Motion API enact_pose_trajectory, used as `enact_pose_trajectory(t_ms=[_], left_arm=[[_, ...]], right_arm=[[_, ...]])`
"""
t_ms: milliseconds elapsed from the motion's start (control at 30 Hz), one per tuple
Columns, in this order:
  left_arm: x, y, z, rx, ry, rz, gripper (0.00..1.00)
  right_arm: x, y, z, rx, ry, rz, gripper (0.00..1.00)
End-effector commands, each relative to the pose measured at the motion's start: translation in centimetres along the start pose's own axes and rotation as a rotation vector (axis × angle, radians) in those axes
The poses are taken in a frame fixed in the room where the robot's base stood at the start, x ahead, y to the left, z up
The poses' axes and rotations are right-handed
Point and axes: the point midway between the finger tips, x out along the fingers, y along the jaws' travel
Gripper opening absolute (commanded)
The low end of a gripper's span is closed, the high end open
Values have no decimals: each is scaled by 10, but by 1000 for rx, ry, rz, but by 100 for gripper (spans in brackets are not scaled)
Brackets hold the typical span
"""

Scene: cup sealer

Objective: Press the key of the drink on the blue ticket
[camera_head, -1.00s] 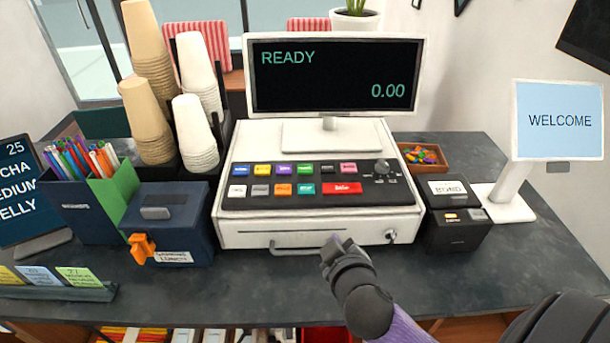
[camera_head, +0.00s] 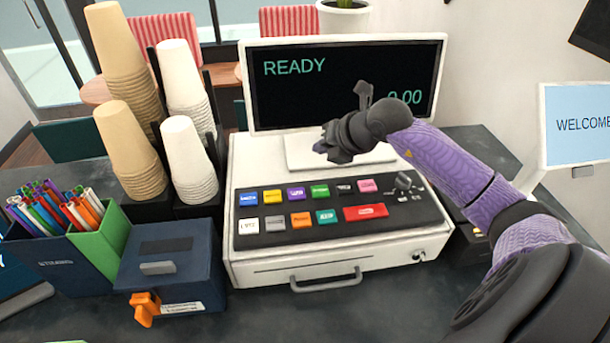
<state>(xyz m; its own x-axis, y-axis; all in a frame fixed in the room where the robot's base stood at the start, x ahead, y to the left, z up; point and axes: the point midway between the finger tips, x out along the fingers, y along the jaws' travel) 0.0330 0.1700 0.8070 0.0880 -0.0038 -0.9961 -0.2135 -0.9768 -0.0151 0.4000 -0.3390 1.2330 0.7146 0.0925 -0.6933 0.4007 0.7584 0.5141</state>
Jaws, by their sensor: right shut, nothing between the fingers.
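The cash register (camera_head: 300,272) stands in the middle with a black key panel (camera_head: 345,229). The top row has blue (camera_head: 247,198), yellow (camera_head: 272,196), purple (camera_head: 296,193), green (camera_head: 319,191), black (camera_head: 344,187) and pink (camera_head: 368,185) keys. Below are white (camera_head: 248,226), grey (camera_head: 274,224), orange (camera_head: 300,220), teal (camera_head: 326,216) and a wide red (camera_head: 365,212) key. Key labels are too small to read surely. My right gripper (camera_head: 326,152) is shut and empty, above and behind the top row, apart from the keys. The blue ticket and my left gripper are out of view.
The register's screen (camera_head: 290,95) reads READY, its amount partly covered by my right arm. Cup stacks (camera_head: 187,160) and a straw box (camera_head: 75,245) stand left, beside a dark blue box (camera_head: 170,265) with an orange lever. A WELCOME display (camera_head: 575,125) stands right.

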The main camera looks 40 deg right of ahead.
Motion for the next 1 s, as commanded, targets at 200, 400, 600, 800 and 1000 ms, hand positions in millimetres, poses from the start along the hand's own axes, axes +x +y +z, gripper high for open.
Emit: enact_pose_trajectory(t_ms=[200,400,600,800,1000], left_arm=[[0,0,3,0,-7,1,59],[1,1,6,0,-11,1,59],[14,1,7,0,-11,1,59],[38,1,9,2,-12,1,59],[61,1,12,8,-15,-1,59]], right_arm=[[0,-2,1,-2,-1,-14,0],[1,-3,0,-2,0,-12,0],[12,-11,-8,-2,0,-11,0],[32,-26,-23,-2,1,-11,0],[53,-41,-38,-2,2,-11,0]])
